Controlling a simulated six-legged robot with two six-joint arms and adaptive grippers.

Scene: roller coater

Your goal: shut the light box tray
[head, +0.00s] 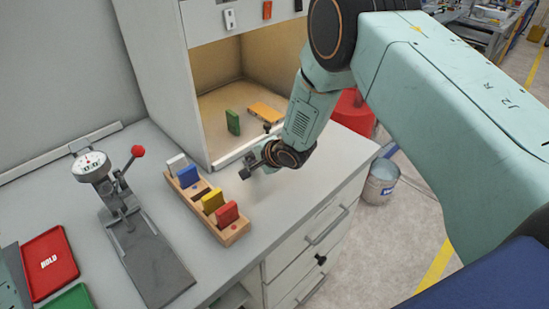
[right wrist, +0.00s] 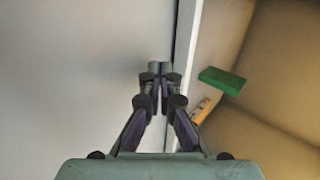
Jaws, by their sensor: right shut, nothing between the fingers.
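The light box (head: 165,75) stands at the back of the bench with its front open and a warm-lit inside. Its floor, which looks like the tray (head: 212,118), has a pale front edge; I cannot tell how far out it sits. A green block (head: 233,122) and an orange block (head: 265,112) are on that floor. My right gripper (head: 247,168) is shut and empty, just in front of the box's front edge. In the right wrist view its fingertips (right wrist: 160,70) are together beside the pale edge strip (right wrist: 186,60). My left gripper is out of view.
A wooden rack (head: 236,233) with several coloured blocks stands just left of and in front of my right gripper. A dial gauge stand (head: 118,205) and a red HOLD tray (head: 48,262) are farther left. Bench drawers (head: 300,260) are below. A bucket (head: 380,183) stands on the floor.

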